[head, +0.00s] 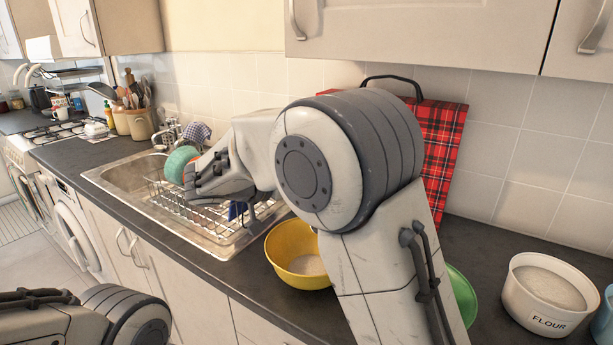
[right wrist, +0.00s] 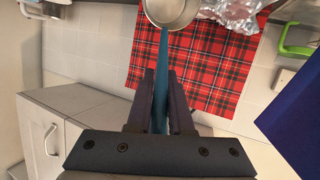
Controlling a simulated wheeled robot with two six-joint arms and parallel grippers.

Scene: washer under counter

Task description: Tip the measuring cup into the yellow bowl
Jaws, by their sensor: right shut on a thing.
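My right gripper (head: 196,178) is raised over the sink, left of the yellow bowl. In the right wrist view, my right gripper (right wrist: 161,82) is shut on the blue handle of the measuring cup (right wrist: 170,12). The cup's round pale bowl is cut off by the top edge there, and I cannot tell what is in it. In the head view, the teal cup (head: 180,164) shows beyond the fingers. The yellow bowl (head: 288,246) stands on the counter right of the sink, with white powder in it. My right arm hides its right side. My left gripper is out of view.
The sink (head: 112,178) with a wire rack lies below the right gripper. A red tartan bag (head: 443,150) leans on the wall behind my right arm. A green bowl (head: 462,297) and a flour tub (head: 545,307) stand to the right. Wall cupboards (head: 420,30) hang above.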

